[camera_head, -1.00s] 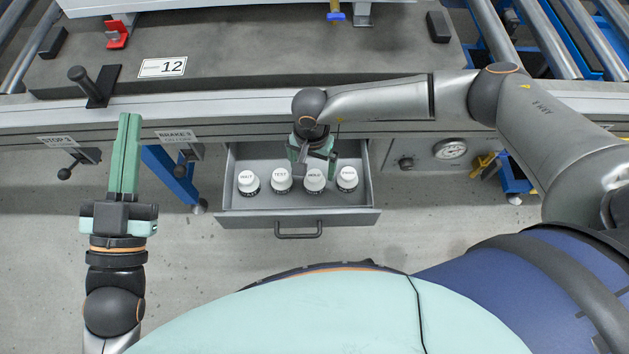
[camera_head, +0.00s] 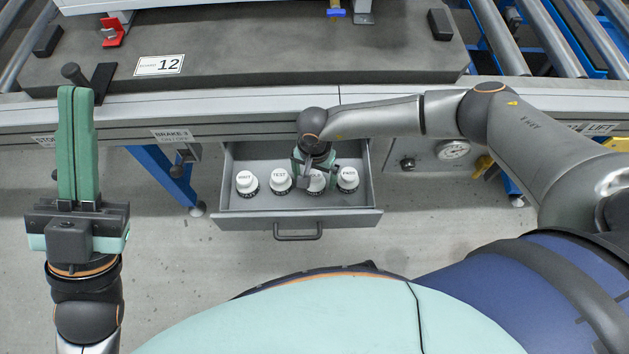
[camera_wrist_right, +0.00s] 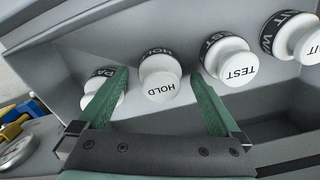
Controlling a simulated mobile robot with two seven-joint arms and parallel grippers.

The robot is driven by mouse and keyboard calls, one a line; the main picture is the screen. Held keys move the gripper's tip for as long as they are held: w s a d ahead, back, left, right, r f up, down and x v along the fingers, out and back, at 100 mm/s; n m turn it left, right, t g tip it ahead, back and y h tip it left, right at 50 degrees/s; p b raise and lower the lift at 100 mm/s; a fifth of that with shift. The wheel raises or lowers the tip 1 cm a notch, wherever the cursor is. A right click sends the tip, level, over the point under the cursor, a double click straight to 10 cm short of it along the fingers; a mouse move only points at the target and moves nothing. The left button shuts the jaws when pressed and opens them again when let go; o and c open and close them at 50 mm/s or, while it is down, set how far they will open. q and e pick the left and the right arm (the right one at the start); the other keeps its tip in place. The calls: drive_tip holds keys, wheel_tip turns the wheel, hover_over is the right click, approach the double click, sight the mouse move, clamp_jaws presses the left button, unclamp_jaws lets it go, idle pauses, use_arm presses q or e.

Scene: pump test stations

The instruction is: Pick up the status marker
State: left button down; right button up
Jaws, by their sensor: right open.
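Several white-knobbed status markers stand upright in a row in an open grey drawer (camera_head: 340,218). From left in the head view they are WAIT (camera_head: 247,180), TEST (camera_head: 280,179), HOLD (camera_head: 316,183) and one with an unclear label (camera_head: 347,177). My right gripper (camera_head: 315,172) is over the drawer and partly hides HOLD. In the right wrist view, its open green fingers (camera_wrist_right: 160,76) are on either side of the HOLD marker (camera_wrist_right: 160,82), with gaps beside the knob. TEST (camera_wrist_right: 233,62) is just outside one finger. My left gripper (camera_head: 77,92) is shut and empty, left of the drawer.
A black lever (camera_head: 90,82) and a brake handle (camera_head: 183,158) are at the left. A round gauge (camera_head: 453,149) is right of the drawer. Floor in front is clear.

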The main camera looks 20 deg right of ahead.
drive_tip(key=c, duration=1.4)
drive_tip(key=shift+c, duration=0.2)
